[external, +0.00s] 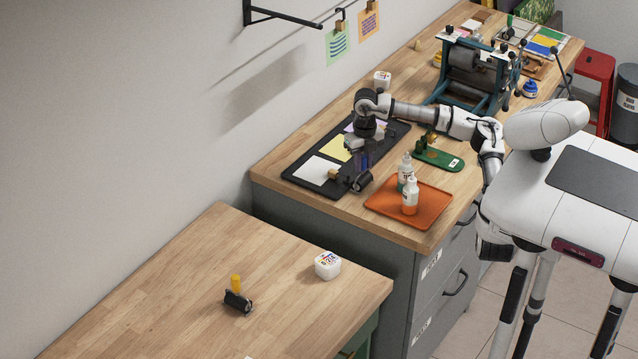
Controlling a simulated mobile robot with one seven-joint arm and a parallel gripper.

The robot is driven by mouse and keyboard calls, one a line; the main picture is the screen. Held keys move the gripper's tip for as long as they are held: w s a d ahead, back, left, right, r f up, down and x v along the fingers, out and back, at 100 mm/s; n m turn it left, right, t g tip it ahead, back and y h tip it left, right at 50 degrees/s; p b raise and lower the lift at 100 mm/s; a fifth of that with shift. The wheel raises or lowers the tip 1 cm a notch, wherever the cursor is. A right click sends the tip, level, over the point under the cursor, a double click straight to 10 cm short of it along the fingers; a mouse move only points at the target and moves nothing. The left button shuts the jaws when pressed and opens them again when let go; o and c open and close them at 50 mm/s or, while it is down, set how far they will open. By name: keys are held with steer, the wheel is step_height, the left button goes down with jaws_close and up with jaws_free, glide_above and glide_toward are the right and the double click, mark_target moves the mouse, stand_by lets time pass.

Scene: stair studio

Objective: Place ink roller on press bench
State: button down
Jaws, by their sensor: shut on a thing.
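My gripper (358,146) points down over the wooden bench (400,232) that carries the printing press (468,72). It is shut on an ink roller (361,181) with a dark blue handle and a black roller head, which hangs below the fingers. The roller head is near the right edge of a black mat; I cannot tell whether it touches the surface. A second ink roller (238,300), with a yellow handle and black head, rests on the separate wooden table (180,300) at the front left.
The black mat (300,182) holds white, yellow and purple sheets and small blocks. White containers sit at the back (382,79) and on the front table (327,265).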

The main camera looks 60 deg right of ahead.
steer(key=shift+s+f+b, duration=0.15)
steer(key=shift+f+b, duration=0.35)
steer(key=shift+f, duration=0.2)
steer(key=c, duration=1.2)
jaws_free()
steer(key=shift+f, duration=0.1)
steer(key=shift+c, duration=0.2)
steer(key=shift+r, duration=0.2)
steer(key=shift+r+p, duration=0.35)
steer(key=shift+p, duration=0.05)
step_height(320, 180, up, 12)
steer(key=shift+r+b, duration=0.2)
steer(key=shift+b, duration=0.25)
